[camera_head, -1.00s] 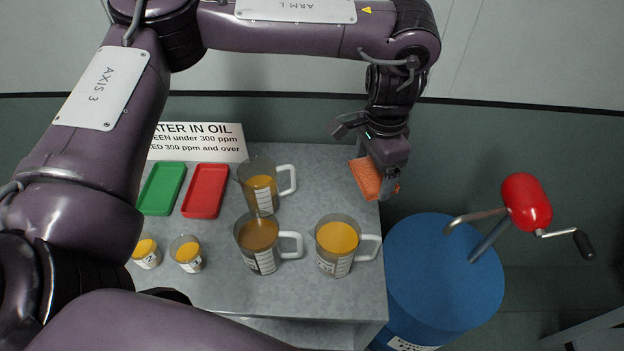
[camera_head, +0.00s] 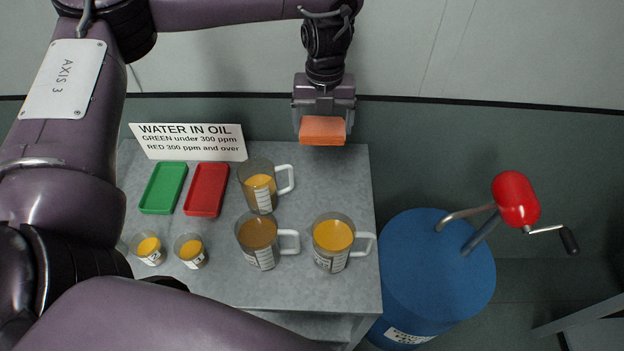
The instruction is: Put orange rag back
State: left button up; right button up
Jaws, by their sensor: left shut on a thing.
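The orange rag (camera_head: 322,130) is a folded flat pad. My left gripper (camera_head: 323,112) points down and is shut on it. The rag is at the back right of the grey bench (camera_head: 330,290), over or just behind its back edge; I cannot tell its exact height, but it looks raised. The gripper hides the rag's far side. My right gripper is not in view.
Three handled jugs of amber liquid (camera_head: 333,236) stand mid-bench. Two small sample cups (camera_head: 190,250) stand at front left. Green (camera_head: 163,188) and red (camera_head: 206,190) trays lie behind, before a sign (camera_head: 190,142). A blue drum (camera_head: 435,275) with a red crank pump (camera_head: 516,199) stands right.

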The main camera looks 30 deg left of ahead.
pick_arm(q)
jog(key=a+m, duration=0.1)
jog(key=m, duration=0.1)
jog(key=a+m, duration=0.1)
jog(key=shift+w+a+r+m, duration=0.15)
jog(key=shift+a+r+m, duration=0.05)
jog(key=shift+r+m, duration=0.2)
jog(key=shift+a+f+m, duration=0.1)
jog(key=shift+m, duration=0.2)
jog(key=shift+f, duration=0.25)
jog(key=b, duration=0.3)
send_over(312, 182)
notch_tip(312, 182, down, 16)
jog(key=shift+r, duration=0.2)
notch_tip(312, 182, down, 4)
jog(key=shift+r+b, duration=0.1)
jog(key=shift+b, duration=0.55)
